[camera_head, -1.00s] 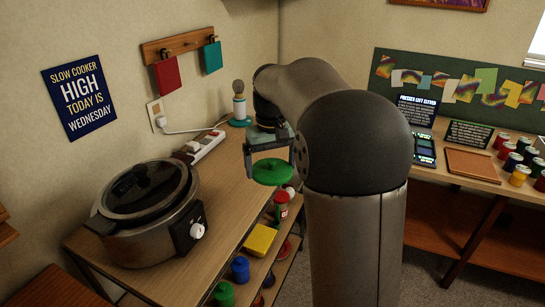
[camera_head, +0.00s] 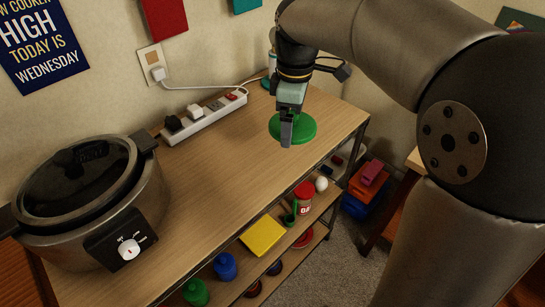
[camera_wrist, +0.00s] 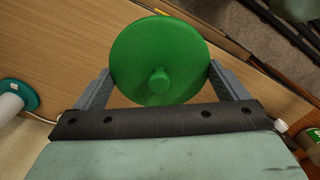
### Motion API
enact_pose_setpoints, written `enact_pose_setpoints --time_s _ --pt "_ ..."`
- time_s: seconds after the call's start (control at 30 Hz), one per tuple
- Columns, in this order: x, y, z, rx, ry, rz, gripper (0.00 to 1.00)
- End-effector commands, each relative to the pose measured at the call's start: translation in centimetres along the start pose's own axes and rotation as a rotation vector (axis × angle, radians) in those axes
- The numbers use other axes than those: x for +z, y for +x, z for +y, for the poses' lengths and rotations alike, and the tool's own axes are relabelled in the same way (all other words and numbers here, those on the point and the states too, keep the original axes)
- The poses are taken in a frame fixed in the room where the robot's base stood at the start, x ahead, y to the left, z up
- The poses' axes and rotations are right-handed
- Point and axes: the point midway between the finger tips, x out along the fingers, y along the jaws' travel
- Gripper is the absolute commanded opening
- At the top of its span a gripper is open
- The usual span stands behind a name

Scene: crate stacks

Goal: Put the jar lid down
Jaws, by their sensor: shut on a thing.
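The jar lid is a round green disc with a small knob (camera_wrist: 160,52). My gripper (camera_head: 287,138) is shut on it, one finger at each side of its rim in the wrist view. In the head view the lid (camera_head: 304,128) is at the right part of the wooden table top (camera_head: 222,165), near its right end. The lid looks roughly level and low over the table top; I cannot tell whether it touches the wood. One finger hides part of the lid in the head view.
A slow cooker (camera_head: 85,195) stands at the left of the table. A power strip (camera_head: 205,116) lies along the wall. Below, a shelf holds a yellow block (camera_head: 262,236), a red jar (camera_head: 304,197) and blue and green containers. The table's middle is clear.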

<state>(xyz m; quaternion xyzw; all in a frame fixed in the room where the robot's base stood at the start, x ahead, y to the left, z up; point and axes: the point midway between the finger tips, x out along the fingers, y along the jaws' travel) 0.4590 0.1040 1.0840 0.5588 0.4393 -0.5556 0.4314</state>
Motion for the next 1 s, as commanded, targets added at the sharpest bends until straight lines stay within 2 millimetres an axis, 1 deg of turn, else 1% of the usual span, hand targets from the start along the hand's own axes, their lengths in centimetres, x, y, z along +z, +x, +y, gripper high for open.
enact_pose_setpoints --time_s 0.03,0.1,0.2,0.3,0.37,0.47,0.57,0.6,0.77,0.8,0.9,1.0 --pt "-1.7 0.8 -2.0 0.001 -0.170 -0.001 0.72" --pt "-3.3 1.3 -4.2 0.001 -0.382 -0.004 0.72" --pt "-4.8 1.7 -6.6 0.001 -0.616 -0.008 0.72" --pt "-5.7 2.0 -8.1 0.002 -0.760 -0.011 0.72" --pt "-5.9 2.1 -8.4 0.000 -0.807 -0.012 0.72" --pt "-6.1 2.6 -7.4 -0.001 -0.835 -0.013 0.72" --pt "-6.2 3.5 -5.2 -0.004 -0.835 -0.013 0.72" --pt "-6.2 4.0 -4.2 -0.004 -0.833 -0.013 0.72" --pt "-6.3 5.7 -0.2 -0.004 -0.831 -0.013 0.72" --pt "-6.3 6.2 0.8 -0.004 -0.832 -0.013 0.72" --pt "-6.3 8.4 2.2 -0.004 -0.832 -0.014 0.72" --pt "-6.4 9.8 3.5 -0.002 -0.833 -0.013 0.72"
